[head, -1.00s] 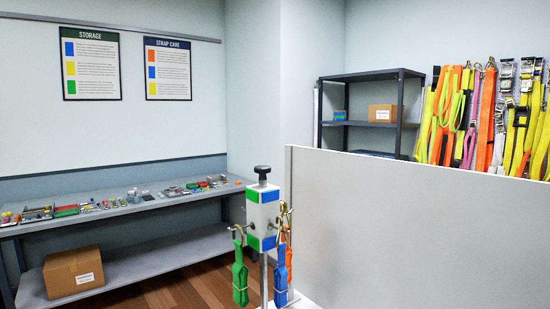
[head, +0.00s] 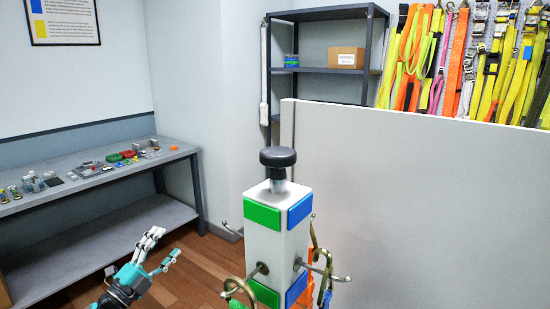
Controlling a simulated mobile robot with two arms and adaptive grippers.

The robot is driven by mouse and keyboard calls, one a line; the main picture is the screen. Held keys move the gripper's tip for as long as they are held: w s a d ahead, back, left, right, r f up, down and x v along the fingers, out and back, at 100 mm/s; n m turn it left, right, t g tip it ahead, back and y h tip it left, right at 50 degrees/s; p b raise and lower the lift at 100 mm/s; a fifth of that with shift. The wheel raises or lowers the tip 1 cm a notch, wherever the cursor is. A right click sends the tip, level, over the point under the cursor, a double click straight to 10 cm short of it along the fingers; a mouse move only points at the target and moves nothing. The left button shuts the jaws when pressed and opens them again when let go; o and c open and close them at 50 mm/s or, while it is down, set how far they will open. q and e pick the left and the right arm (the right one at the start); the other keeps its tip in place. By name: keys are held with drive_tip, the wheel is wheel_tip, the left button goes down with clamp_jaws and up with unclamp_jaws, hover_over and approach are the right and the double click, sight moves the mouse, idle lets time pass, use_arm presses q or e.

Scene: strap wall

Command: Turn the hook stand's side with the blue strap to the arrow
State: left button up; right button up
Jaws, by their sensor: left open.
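The hook stand (head: 272,240) is a white square post with a black knob (head: 278,157) on top, seen large at the bottom centre. Its left visible face has green plates (head: 262,218); its right visible face has blue plates (head: 299,211). Metal hooks stick out of it. A bit of green strap (head: 236,304) shows at the lower left, and a bit of blue strap (head: 327,298) at the lower right, with orange behind it. Most of the straps are cut off. No arrow shows. My left gripper (head: 163,246) is open and empty, left of the stand and apart from it. My right gripper is out of view.
A grey panel (head: 400,190) stands close behind and right of the stand. A workbench (head: 90,180) with small parts runs along the left wall. A dark shelf (head: 320,65) and hanging straps (head: 470,65) are at the back. Wood floor shows left of the stand.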

use_arm(q)
drive_tip(key=s+d+r+m+g+h, duration=0.3)
drive_tip(key=s+r+m+g+h, duration=0.1)
drive_tip(key=r+m, duration=0.4)
drive_tip(key=s+d+r+m+g+h+b, duration=0.1)
drive_tip(key=s+d+r+m+g+h, duration=0.25)
drive_tip(key=r+m, duration=0.5)
drive_tip(key=s+d+r+m+g+h, duration=0.1)
drive_tip(key=s+r+m+g+h, duration=0.35)
drive_tip(key=r, duration=0.65)
drive_tip(key=m+g+y+p, duration=0.4)
drive_tip(key=m+y+p, duration=0.15)
drive_tip(key=m, duration=0.45)
approach(279, 151)
drive_tip(key=shift+h, duration=0.35)
drive_tip(key=d, duration=0.3)
drive_tip(key=w+d, duration=0.1)
drive_tip(key=d, duration=0.5)
drive_tip(key=shift+w+f, duration=0.3)
drive_tip(key=shift+w, duration=0.05)
drive_tip(key=shift+d, duration=0.35)
drive_tip(key=shift+f, duration=0.1)
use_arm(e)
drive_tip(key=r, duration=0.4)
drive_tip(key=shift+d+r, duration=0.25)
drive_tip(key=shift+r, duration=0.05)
use_arm(q)
drive_tip(key=shift+w, duration=0.1)
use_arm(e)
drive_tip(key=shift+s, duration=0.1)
